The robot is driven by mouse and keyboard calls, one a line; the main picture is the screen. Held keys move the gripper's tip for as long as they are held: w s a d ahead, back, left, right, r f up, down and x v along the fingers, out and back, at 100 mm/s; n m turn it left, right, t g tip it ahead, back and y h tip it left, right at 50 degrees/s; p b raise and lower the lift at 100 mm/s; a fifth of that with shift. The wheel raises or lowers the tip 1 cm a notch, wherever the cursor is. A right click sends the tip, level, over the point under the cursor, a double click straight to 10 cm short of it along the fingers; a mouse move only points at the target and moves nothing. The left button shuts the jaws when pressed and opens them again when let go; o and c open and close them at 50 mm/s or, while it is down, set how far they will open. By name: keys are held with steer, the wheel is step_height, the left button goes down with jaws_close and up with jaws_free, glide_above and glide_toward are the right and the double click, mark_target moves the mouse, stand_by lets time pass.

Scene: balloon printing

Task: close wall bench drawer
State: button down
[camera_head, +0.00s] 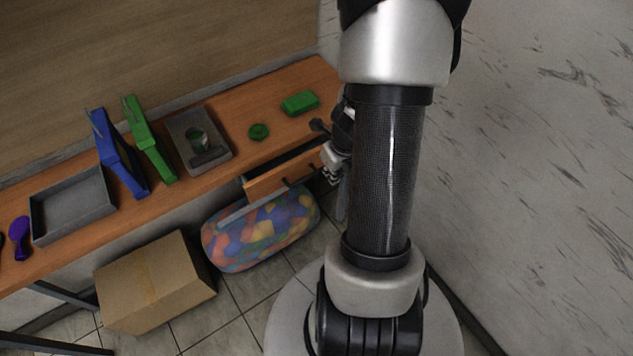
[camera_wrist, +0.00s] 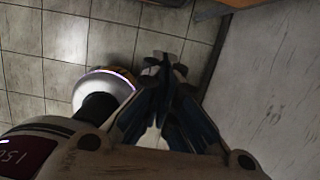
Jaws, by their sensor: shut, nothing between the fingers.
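The wall bench (camera_head: 235,95) is a long orange-brown wooden bench along the wall. Its drawer (camera_head: 283,182) is pulled out under the right part of the bench, with a wooden front and dark handles. My gripper (camera_head: 332,172) is close to the right end of the drawer front, partly hidden behind my arm. Whether it touches the drawer cannot be told. In the wrist view my gripper (camera_wrist: 165,68) points down toward the floor, its fingers together and empty. A brown wooden edge, perhaps of the bench, shows at the top of the wrist view (camera_wrist: 213,9).
A colourful patterned bag (camera_head: 260,235) lies under the drawer, beside a cardboard box (camera_head: 155,282) on the tiled floor. On the bench are a grey tray (camera_head: 72,208), blue and green stands, a green block (camera_head: 299,103) and a green knob. A marbled wall (camera_head: 530,170) stands at right.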

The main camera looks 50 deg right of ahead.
steer(key=w+d+f+b, duration=0.1)
steer(key=w+f+b, duration=0.5)
steer(key=f, duration=0.4)
steer(key=shift+d, duration=0.3)
steer(key=shift+f, duration=0.1)
